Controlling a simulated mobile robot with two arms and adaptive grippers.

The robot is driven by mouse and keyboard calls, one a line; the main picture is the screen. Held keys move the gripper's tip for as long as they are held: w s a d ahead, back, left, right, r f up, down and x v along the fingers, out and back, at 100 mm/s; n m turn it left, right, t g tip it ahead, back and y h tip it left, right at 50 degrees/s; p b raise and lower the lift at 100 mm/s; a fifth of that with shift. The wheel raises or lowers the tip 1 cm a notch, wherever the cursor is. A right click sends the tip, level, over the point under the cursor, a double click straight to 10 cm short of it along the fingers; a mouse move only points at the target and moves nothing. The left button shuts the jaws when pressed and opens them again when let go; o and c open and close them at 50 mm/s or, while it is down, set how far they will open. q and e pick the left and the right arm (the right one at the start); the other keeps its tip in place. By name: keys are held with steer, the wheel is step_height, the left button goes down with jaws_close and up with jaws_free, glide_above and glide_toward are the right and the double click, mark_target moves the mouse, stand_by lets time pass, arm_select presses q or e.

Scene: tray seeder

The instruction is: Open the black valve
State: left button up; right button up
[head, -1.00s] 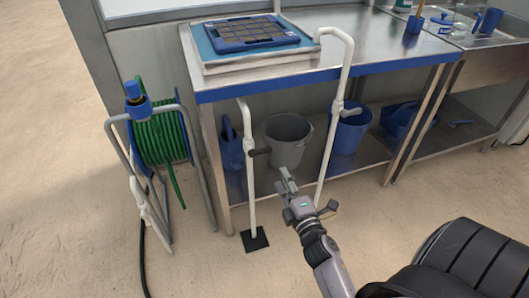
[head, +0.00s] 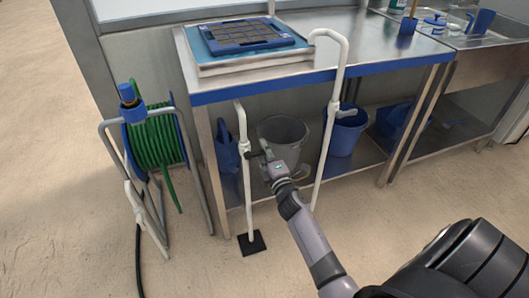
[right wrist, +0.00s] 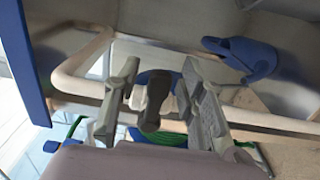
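The black valve handle (head: 254,154) sticks out to the right from a white upright pipe (head: 246,190) in front of the steel table. My right gripper (head: 266,154) is at the handle's height, close to its tip. In the right wrist view the dark handle (right wrist: 155,100) lies between the two grey fingers of my right gripper (right wrist: 162,95). The fingers are apart, with a gap on each side of the handle. From the head, the fingertips partly cover the handle's end. My left gripper is not in view.
A second white pipe (head: 330,130) stands to the right, close to my right arm. A grey bucket (head: 290,132) and a blue bucket (head: 345,130) stand on the lower shelf behind. A green hose reel (head: 155,143) stands at the left. A blue seed tray (head: 240,46) lies on the table.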

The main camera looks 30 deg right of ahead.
steer(key=c, duration=0.7)
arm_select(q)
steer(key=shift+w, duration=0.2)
arm_select(e)
jaws_close()
